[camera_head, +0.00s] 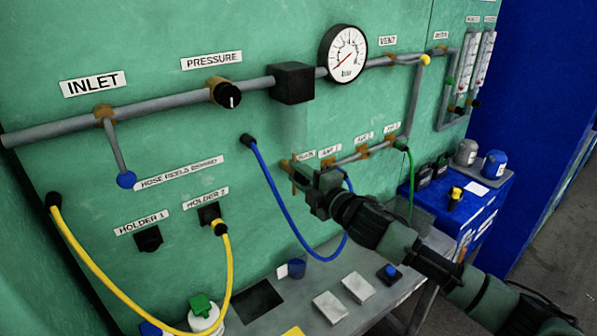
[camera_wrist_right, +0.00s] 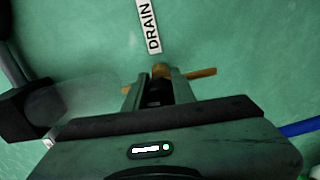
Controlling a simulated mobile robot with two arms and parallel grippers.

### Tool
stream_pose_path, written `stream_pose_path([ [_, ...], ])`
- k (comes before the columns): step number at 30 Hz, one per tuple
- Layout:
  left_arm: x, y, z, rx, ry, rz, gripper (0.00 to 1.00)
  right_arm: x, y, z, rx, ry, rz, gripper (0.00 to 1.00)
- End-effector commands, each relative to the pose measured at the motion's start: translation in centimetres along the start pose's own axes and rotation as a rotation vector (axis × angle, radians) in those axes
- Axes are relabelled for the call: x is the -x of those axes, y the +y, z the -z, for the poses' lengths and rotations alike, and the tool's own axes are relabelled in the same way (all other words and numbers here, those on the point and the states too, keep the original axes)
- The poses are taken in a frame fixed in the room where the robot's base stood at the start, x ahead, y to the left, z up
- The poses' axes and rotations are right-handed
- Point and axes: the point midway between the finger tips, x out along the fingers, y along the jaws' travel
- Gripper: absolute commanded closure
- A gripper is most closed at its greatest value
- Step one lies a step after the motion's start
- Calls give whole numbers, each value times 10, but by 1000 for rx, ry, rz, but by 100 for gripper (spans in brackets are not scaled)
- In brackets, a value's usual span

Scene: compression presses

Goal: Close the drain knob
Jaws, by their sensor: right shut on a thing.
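The DRAIN label (camera_wrist_right: 153,27) is on the green panel in the right wrist view, and the brass drain fitting (camera_wrist_right: 203,73) lies just below it. My right gripper (camera_wrist_right: 160,80) is shut on the dark drain knob (camera_wrist_right: 158,94), which sits between its two fingers and is partly hidden. In the head view my right gripper (camera_head: 311,187) is at the panel, at the left end of the lower pipe, and it hides the knob there. The brass fitting (camera_head: 294,173) shows just left of it. My left gripper is not in view.
A blue hose (camera_head: 272,193) hangs close to my right gripper and passes behind it. A grey bench (camera_head: 330,277) with blocks and a button is below. A dark pressure knob (camera_head: 228,95) and a gauge (camera_head: 343,53) are higher on the panel.

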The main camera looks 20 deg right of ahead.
Motion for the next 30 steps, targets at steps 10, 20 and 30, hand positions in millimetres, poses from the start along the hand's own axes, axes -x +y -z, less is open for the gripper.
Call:
stream_pose_path([
  [10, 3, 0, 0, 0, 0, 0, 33, 0, -1, 0, 72, 0, 3, 100],
  [20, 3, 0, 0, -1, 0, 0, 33, 0, -2, 0, 75, 0, 3, 100],
  [30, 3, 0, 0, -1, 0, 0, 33, 0, -1, 0, 73, 0, 1, 53],
])
